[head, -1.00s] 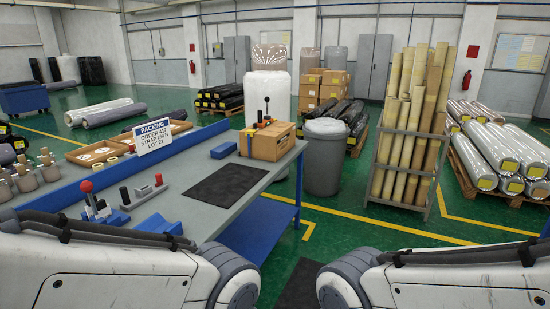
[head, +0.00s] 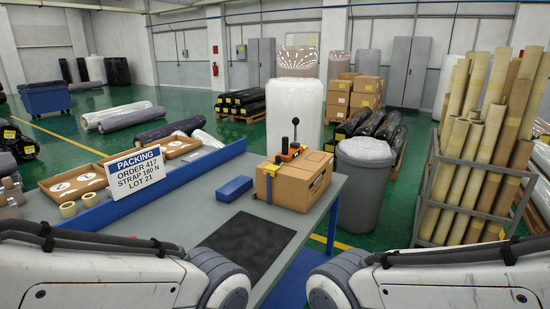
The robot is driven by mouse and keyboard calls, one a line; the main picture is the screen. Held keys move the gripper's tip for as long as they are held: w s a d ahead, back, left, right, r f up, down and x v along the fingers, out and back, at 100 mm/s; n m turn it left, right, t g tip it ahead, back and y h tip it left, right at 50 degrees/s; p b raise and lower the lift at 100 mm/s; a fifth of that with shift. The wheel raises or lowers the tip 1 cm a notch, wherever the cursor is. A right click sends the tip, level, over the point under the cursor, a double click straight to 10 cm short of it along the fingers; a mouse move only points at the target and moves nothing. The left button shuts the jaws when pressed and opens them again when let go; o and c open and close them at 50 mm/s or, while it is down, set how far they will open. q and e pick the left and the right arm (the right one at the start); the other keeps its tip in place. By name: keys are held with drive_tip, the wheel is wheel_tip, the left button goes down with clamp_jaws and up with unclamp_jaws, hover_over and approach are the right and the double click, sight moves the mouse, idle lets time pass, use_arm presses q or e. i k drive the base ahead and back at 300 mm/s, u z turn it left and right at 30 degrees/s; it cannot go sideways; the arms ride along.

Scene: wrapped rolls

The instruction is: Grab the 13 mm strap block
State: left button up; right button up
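No marking reading 13 mm is legible, so I cannot tell which thing is the strap block. A plain blue block (head: 234,189) lies on the grey bench (head: 178,238), left of a strapped cardboard box (head: 294,180). A tool with an orange body and an upright black ball-topped lever (head: 294,143) sits on that box. Both my arms show at the bottom corners, but neither gripper is in view.
A packing sign (head: 139,174) reads order 417, strap 180 N, lot 21. A dark mat (head: 247,243) lies on the bench front. Trays (head: 78,185) stand behind the blue ledge. A grey bin (head: 364,180) and a rack of tubes (head: 478,160) stand right of the bench.

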sight(277, 159)
drive_tip(key=z, duration=1.3)
drive_tip(key=i, duration=3.1)
drive_tip(key=u, duration=3.2)
drive_tip(key=i, duration=0.5)
drive_tip(key=u, duration=0.05)
